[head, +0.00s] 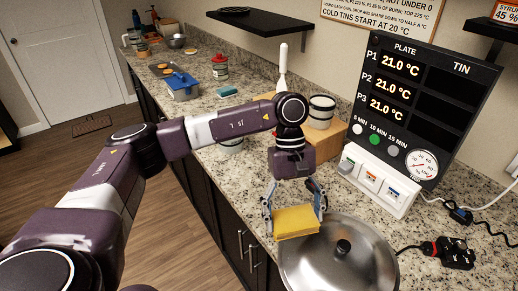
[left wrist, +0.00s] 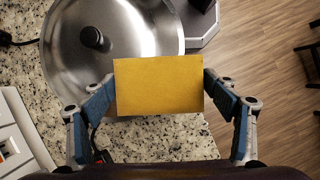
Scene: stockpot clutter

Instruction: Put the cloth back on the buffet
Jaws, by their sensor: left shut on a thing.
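The cloth (head: 297,222) is a flat yellow rectangle. My left gripper (head: 296,208) is shut on it, with one finger at each short side. In the left wrist view the cloth (left wrist: 158,86) sits level between the fingertips of the left gripper (left wrist: 158,90). It is above the front edge of the granite counter, the buffet (head: 233,178), and overlaps the rim of a steel lid in both views. I cannot tell whether it touches the lid or counter. My right gripper is not in view.
Behind are a white button box (head: 378,180), a dark display board (head: 425,105) and a wooden block (head: 325,143) with a striped jar (head: 321,111).

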